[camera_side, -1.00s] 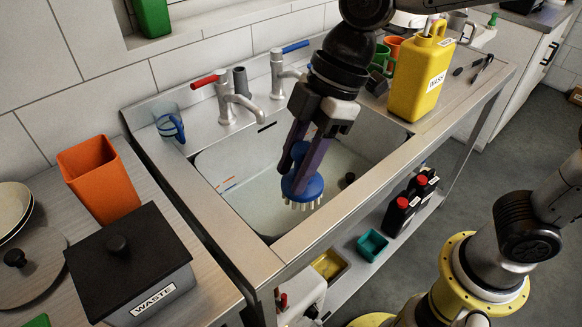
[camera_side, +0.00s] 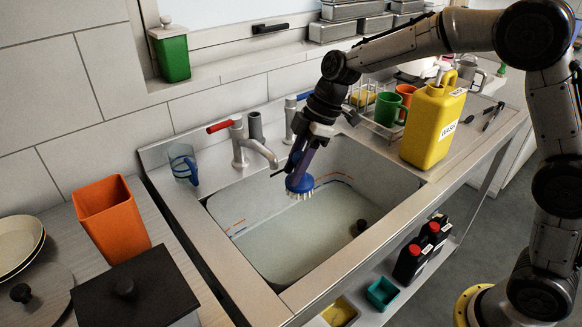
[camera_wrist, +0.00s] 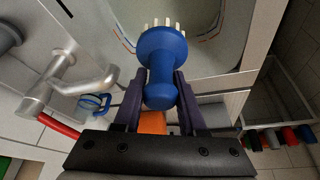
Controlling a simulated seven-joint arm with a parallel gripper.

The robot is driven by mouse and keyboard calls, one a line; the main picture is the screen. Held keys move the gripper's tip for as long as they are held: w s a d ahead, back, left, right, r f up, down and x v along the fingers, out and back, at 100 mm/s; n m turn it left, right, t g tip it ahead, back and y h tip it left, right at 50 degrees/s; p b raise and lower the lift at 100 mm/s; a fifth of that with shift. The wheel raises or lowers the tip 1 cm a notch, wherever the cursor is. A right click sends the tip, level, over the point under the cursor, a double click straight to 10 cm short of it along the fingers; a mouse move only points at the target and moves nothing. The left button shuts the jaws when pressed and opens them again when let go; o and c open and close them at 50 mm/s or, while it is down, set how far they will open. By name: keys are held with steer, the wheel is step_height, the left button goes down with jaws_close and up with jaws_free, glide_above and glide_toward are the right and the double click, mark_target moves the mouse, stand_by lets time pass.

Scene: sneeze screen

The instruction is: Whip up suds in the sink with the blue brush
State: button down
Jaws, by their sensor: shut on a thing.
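The blue brush (camera_side: 299,181), round-headed with pale bristles, is held in my gripper (camera_side: 303,160). In the side view it hangs bristles down over the back part of the sink (camera_side: 268,213), near the taps. In the wrist view the brush (camera_wrist: 163,75) sits between the two dark fingers of my gripper (camera_wrist: 160,88), bristles pointing away from the palm. The sink holds pale, cloudy water (camera_side: 300,240). No foam can be made out on it. The bristles look above the water, though the exact gap is hard to tell.
A red-handled tap (camera_side: 240,145) stands behind the sink, left of the brush. A blue-handled tap (camera_side: 290,112) is close behind my gripper. A yellow WASH jug (camera_side: 433,125) stands on the right rim. A glass mug (camera_side: 183,163) and orange bin (camera_side: 113,222) are left. The front basin is clear.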

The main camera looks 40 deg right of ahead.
step_height(320, 180, down, 25)
steer(key=shift+f, duration=0.15)
stand_by(1.4)
steer(key=shift+d, duration=0.1)
stand_by(0.3)
steer(key=w+d, duration=0.1)
steer(key=d, duration=0.2)
steer(key=w+d, duration=0.1)
steer(key=d, duration=0.2)
steer(key=w+d, duration=0.1)
steer(key=d, duration=0.1)
steer(key=shift+d, duration=0.4)
steer(key=shift+a, duration=0.15)
steer(key=s+a, duration=0.1)
steer(key=a, duration=0.2)
steer(key=s+a, duration=0.1)
steer(key=a, duration=0.2)
steer(key=s+a, duration=0.1)
steer(key=a, duration=0.1)
steer(key=shift+a, duration=0.4)
